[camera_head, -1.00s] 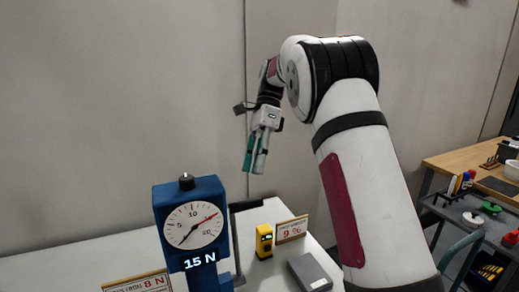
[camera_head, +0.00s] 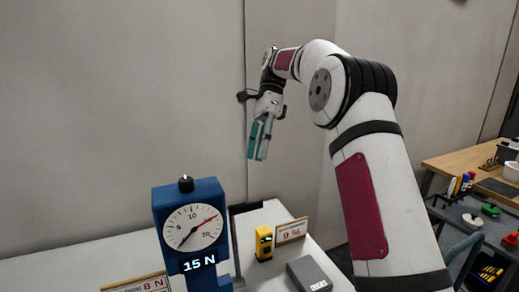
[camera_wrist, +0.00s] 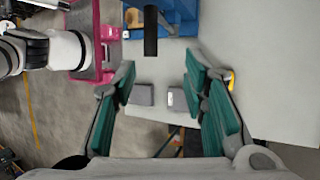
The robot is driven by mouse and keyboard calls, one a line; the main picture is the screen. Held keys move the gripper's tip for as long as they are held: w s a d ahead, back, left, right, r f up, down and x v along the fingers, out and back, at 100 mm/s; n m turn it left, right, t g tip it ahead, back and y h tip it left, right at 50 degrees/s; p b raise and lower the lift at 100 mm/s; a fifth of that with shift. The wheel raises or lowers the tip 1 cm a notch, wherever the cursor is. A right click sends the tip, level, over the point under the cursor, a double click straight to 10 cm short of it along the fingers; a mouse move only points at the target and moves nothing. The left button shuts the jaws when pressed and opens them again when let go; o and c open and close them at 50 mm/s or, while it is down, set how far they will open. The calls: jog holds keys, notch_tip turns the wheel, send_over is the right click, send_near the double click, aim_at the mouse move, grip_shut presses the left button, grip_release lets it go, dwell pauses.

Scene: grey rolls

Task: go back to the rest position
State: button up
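My gripper (camera_head: 258,143) hangs in the air above the white table, in front of the grey wall, fingers pointing down. In the wrist view my gripper (camera_wrist: 168,105) has its two teal-padded fingers wide apart with nothing held between them. Table and floor far below show through the gap. My arm arches up from the right side of the head view.
On the table stand a blue force gauge (camera_head: 177,217) reading 15 N, a yellow meter (camera_head: 264,243), a 9 % sign (camera_head: 291,231) and a grey block (camera_head: 309,274). A workbench (camera_head: 452,161) and tool cart (camera_head: 470,212) are at right. Air around my gripper is clear.

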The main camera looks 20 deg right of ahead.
jog(key=s+a+r+n+t+h, duration=0.25)
jog(key=s+n, duration=0.25)
jog(key=s, duration=0.3)
jog(key=s+a+r+n+t+h, duration=0.1)
jog(key=s+a+r+n+t, duration=0.1)
jog(key=s+a+n, duration=0.35)
jog(key=s+d+f+n+t, duration=0.1)
jog(key=s+f+n, duration=0.3)
jog(key=s, duration=0.5)
jog(key=s+d+f+n+t+h, duration=0.1)
jog(key=s+f+n+t, duration=0.3)
jog(key=s, duration=0.4)
jog(key=shift+s+d+f, duration=0.15)
jog(key=shift+s+f, duration=0.2)
jog(key=shift+f, duration=0.1)
jog(key=shift+n, duration=0.25)
